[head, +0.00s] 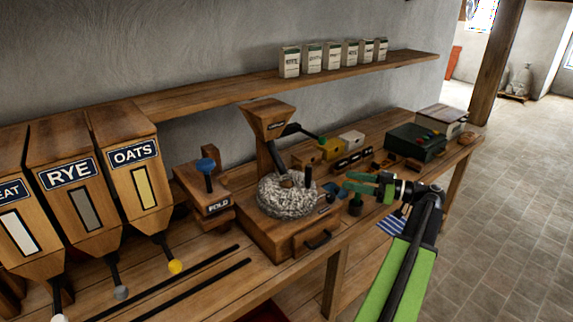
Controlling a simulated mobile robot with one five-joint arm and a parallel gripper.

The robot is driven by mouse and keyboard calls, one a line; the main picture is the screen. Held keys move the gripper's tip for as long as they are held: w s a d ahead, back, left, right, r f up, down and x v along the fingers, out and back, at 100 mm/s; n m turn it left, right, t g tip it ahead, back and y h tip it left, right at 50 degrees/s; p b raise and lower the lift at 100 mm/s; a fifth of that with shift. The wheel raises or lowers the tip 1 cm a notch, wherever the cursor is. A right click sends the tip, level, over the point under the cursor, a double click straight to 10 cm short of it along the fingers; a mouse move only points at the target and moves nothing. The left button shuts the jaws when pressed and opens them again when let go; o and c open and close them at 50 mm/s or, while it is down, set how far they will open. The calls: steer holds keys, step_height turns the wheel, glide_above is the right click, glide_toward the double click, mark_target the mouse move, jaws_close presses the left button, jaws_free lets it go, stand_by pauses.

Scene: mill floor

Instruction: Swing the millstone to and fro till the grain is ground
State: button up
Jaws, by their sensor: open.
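The round grey millstone (285,195) sits on a wooden mill base (262,230) in the middle of the bench. A short dark upright handle (308,177) stands on its right side. A wooden hopper (267,120) is above it on a post, with a green-tipped lever (308,134) to the right. The base has a drawer (318,240) with a black pull, and it looks shut. My gripper (352,187) is open, to the right of the millstone and apart from the handle, its green fingers pointing left. Any grain in the mill is hidden.
Bins labelled RYE (75,185) and OATS (133,165) stand at the left, beside a box marked FOLD (205,190). Small boxes and a dark green case (414,141) fill the bench's right side. A shelf (230,92) bears several packets. Open floor (505,200) lies right.

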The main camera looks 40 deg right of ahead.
glide_above(299, 186)
steer(key=shift+d, duration=0.1)
stand_by(0.4)
steer(key=shift+s, duration=0.1)
jaws_close()
stand_by(1.2)
